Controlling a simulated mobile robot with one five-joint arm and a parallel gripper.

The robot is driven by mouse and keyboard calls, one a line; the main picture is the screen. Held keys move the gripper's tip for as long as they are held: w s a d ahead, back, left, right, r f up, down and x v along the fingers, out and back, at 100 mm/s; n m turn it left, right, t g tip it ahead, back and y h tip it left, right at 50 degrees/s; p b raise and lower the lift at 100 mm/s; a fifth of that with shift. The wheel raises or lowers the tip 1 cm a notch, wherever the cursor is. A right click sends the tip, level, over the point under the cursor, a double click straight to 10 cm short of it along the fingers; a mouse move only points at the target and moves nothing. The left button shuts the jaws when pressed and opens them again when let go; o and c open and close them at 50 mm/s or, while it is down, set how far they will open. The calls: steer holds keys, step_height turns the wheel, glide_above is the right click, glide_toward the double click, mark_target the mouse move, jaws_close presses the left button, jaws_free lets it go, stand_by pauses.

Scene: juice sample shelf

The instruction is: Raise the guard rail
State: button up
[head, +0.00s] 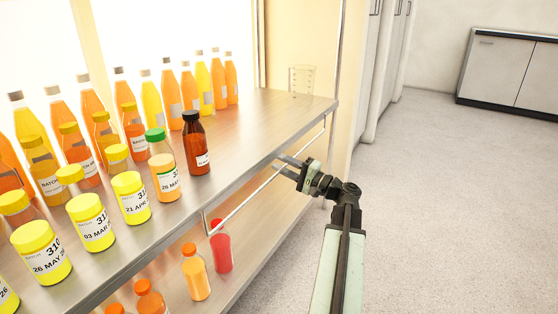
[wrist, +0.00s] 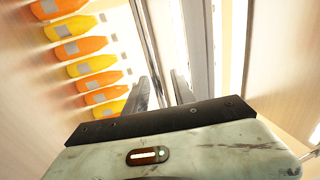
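The guard rail (head: 246,204) is a thin bright metal rod with short bent ends. It runs along the front of the upper shelf (head: 262,130) and shows low, just below the shelf's front edge in the head view. My gripper (head: 282,164) is at the rail's middle to far part, with its fingers pointing at the shelf edge. In the wrist view my gripper (wrist: 167,88) has its two fingers apart, and a long metal bar passes up between or just beside them. I cannot tell whether the fingers touch the rail.
Yellow-capped sample jars (head: 130,198), a green-capped jar (head: 164,168) and a dark brown bottle (head: 195,145) stand near the shelf front. Juice bottles line the back. Small bottles (head: 195,272) stand on the lower shelf. Floor at right is clear.

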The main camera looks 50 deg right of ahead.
steer(key=shift+w+a+r, duration=0.1)
steer(key=shift+w+a, duration=0.05)
steer(key=shift+w, duration=0.45)
jaws_close()
stand_by(1.0)
